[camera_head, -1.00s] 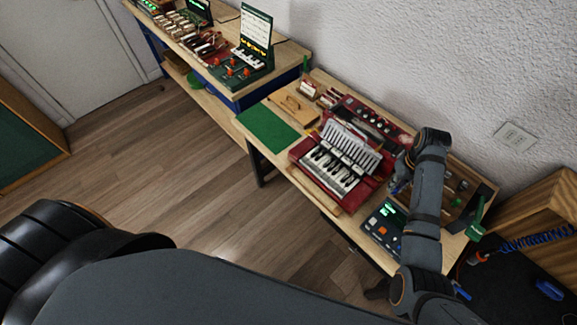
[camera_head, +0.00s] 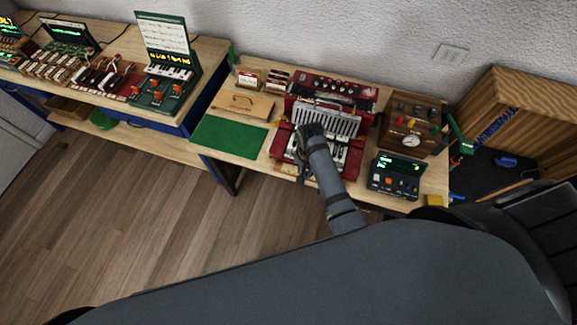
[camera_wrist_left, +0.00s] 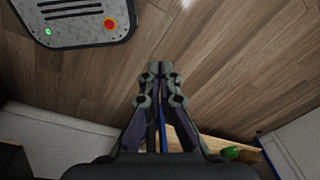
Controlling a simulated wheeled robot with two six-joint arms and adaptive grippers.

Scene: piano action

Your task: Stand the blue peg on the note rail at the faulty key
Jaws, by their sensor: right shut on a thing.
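The red piano action model (camera_head: 357,160) stands on the right workbench, with white keys (camera_head: 338,158) in front and a row of pale upright parts (camera_head: 335,118) behind. My right gripper (camera_head: 301,157) is over the left part of the keys. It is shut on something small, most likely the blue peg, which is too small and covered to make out. The arm hides the middle keys and most of the note rail; I cannot tell which key is faulty. My left gripper (camera_wrist_left: 161,72) is shut and looks empty, above the floor, away from the benches.
A wooden box with a dial and coloured pieces (camera_head: 416,121) and a dark console with a green display (camera_head: 397,174) stand right of the piano action. A green mat (camera_head: 229,136) and wooden block (camera_head: 242,105) lie left. Another bench is further left.

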